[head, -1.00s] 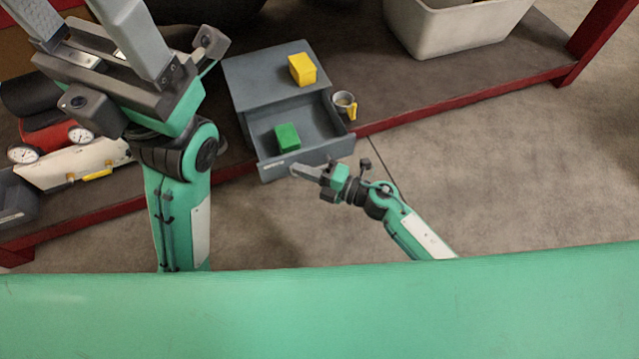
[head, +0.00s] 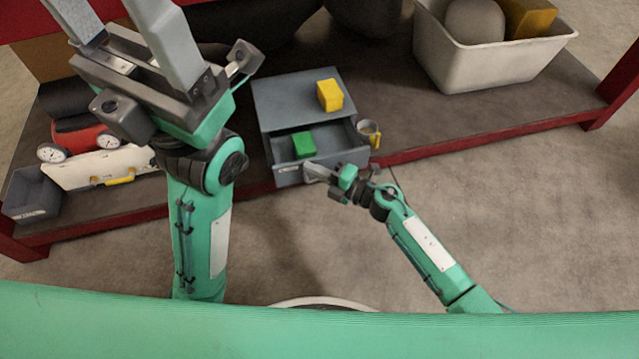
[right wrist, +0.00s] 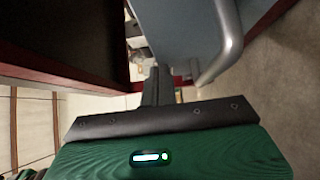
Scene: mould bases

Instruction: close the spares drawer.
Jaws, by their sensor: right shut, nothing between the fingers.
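The grey spares drawer (head: 340,166) stands partly open at the front of a small grey cabinet (head: 285,97). A green block (head: 304,145) lies inside it. My right gripper (head: 310,169) is shut and empty, with its fingertips at the drawer's front face; I cannot tell whether they touch. In the right wrist view its dark fingers (right wrist: 153,80) point forward beside a blue-grey surface with a curved grey handle (right wrist: 228,50). My left gripper (head: 112,12) is open at the upper left, raised close to the camera, with its fingertips cut off by the frame.
A yellow block (head: 330,95) sits on the cabinet. A mug (head: 368,133) stands just right of the drawer. The dark shelf has a red front edge (head: 480,139). A white bin (head: 490,65) is at back right, a white case (head: 90,168) at left. Floor in front is open.

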